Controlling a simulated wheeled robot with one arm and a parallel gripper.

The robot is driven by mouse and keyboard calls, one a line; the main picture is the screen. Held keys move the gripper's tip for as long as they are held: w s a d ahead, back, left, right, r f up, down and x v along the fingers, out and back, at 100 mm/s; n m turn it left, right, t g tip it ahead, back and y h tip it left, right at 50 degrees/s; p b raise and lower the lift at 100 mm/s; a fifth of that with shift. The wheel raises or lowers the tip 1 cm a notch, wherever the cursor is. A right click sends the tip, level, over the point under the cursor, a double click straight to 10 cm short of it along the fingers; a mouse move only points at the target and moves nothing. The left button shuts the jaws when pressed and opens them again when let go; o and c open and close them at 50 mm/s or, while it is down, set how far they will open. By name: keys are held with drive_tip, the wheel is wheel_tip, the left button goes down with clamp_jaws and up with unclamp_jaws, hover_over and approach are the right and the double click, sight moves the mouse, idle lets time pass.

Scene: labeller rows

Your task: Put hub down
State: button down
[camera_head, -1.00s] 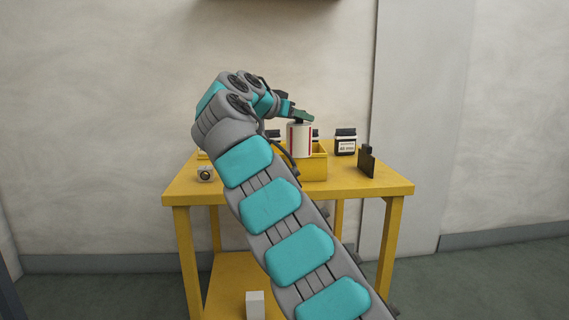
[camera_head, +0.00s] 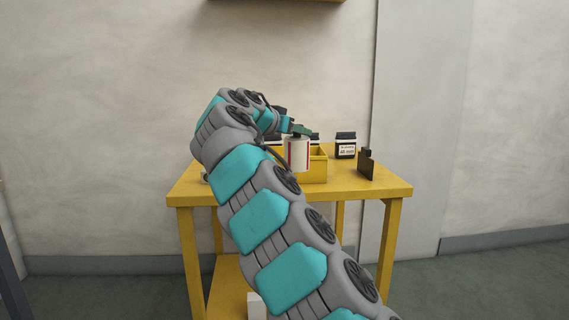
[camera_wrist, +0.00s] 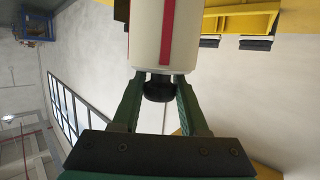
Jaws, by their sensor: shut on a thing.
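The held thing, which I take to be the hub, is a white cylinder with a red stripe (camera_head: 297,154). It hangs upright from my gripper (camera_head: 298,131), in front of a yellow bin on the yellow table (camera_head: 385,188). In the wrist view, the hub (camera_wrist: 146,40) shows large, with a black knob (camera_wrist: 158,90) at its end. The green fingers of my gripper (camera_wrist: 160,84) are closed in on either side of that knob. A gap between the hub and the tabletop cannot be made out clearly.
The yellow bin (camera_head: 317,170) stands right behind the hub. A black-capped jar with a white label (camera_head: 345,146) and a dark upright plate (camera_head: 367,166) stand to its right. The table's front right is clear. My arm hides much of the left side.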

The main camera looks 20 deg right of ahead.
drive_tip(key=shift+a+f, duration=0.55)
drive_tip(key=shift+s+a+f+n+t, duration=0.25)
drive_tip(key=shift+s+f+n+t, duration=0.05)
drive_tip(key=shift+f, duration=0.35)
drive_tip(key=s+a+f+n+t+y, duration=0.1)
drive_tip(key=a+f+n+t+y, duration=0.1)
drive_tip(key=a+f, duration=0.3)
drive_tip(key=s+a+f+n+t+y, duration=0.1)
drive_tip(key=a+f+n+y, duration=0.2)
drive_tip(key=f, duration=1.1)
drive_tip(key=s+a+f+n+t+y, duration=0.1)
drive_tip(key=a+f+n+t+y, duration=0.1)
drive_tip(key=a+f, duration=0.7)
drive_tip(key=shift+s+f+n+t+y, duration=0.25)
drive_tip(key=shift+s+n+t+y, duration=0.1)
drive_tip(key=shift+y, duration=0.25)
